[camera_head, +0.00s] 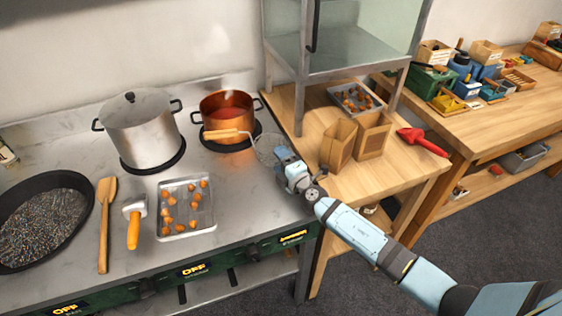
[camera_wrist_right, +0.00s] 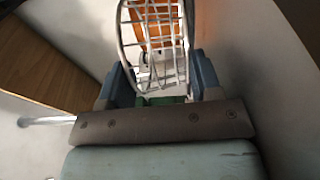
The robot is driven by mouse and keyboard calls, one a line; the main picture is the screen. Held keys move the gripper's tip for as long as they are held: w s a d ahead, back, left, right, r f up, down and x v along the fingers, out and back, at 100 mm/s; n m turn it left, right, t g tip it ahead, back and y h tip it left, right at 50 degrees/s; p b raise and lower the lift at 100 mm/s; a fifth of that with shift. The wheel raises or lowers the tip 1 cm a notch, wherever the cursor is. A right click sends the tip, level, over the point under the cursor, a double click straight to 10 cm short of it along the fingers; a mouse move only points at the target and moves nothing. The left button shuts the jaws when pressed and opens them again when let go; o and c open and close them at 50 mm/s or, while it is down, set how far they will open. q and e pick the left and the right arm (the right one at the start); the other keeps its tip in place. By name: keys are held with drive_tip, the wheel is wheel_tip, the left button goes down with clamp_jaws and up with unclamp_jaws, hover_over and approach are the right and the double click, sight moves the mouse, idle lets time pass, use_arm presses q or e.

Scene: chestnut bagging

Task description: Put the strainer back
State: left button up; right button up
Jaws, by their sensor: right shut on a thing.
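The strainer has a wooden handle (camera_head: 222,134) and a wire basket (camera_head: 267,147). It is in the air near the front of the copper pot (camera_head: 229,108), its handle pointing left. My right gripper (camera_head: 285,162) is at the basket end and shut on the strainer. In the right wrist view the wire basket (camera_wrist_right: 155,45) lies between the fingers of my right gripper (camera_wrist_right: 162,85), with the orange-brown handle (camera_wrist_right: 155,12) behind the wires. The exact grip point is partly hidden. My left gripper is not in view.
A lidded steel pot (camera_head: 140,130) stands left of the copper pot. A chestnut tray (camera_head: 187,233), a spatula (camera_head: 104,225), an orange-handled tool (camera_head: 133,232) and a dark pan (camera_head: 82,200) lie on the counter. Right are paper bags (camera_head: 338,146), a red scoop (camera_head: 423,142) and a glass cabinet (camera_head: 345,45).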

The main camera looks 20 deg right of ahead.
drive_tip(key=shift+s+f, duration=0.15)
drive_tip(key=shift+f, duration=0.15)
drive_tip(key=o, duration=1.2)
drive_tip(key=shift+f, duration=0.1)
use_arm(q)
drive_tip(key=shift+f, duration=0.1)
use_arm(e)
drive_tip(key=shift+f, duration=0.1)
drive_tip(key=shift+s+r+p, duration=0.15)
drive_tip(key=shift+r+p, duration=0.4)
drive_tip(key=shift+p, duration=0.4)
drive_tip(key=b+v, duration=0.1)
drive_tip(key=v, duration=0.9)
drive_tip(key=shift+s+r+b, duration=0.1)
drive_tip(key=shift+s+b, duration=0.05)
drive_tip(key=shift+b, duration=0.2)
drive_tip(key=shift+s+d, duration=0.15)
drive_tip(key=shift+s, duration=0.2)
drive_tip(key=shift+s+r, duration=0.15)
drive_tip(key=shift+s, duration=0.1)
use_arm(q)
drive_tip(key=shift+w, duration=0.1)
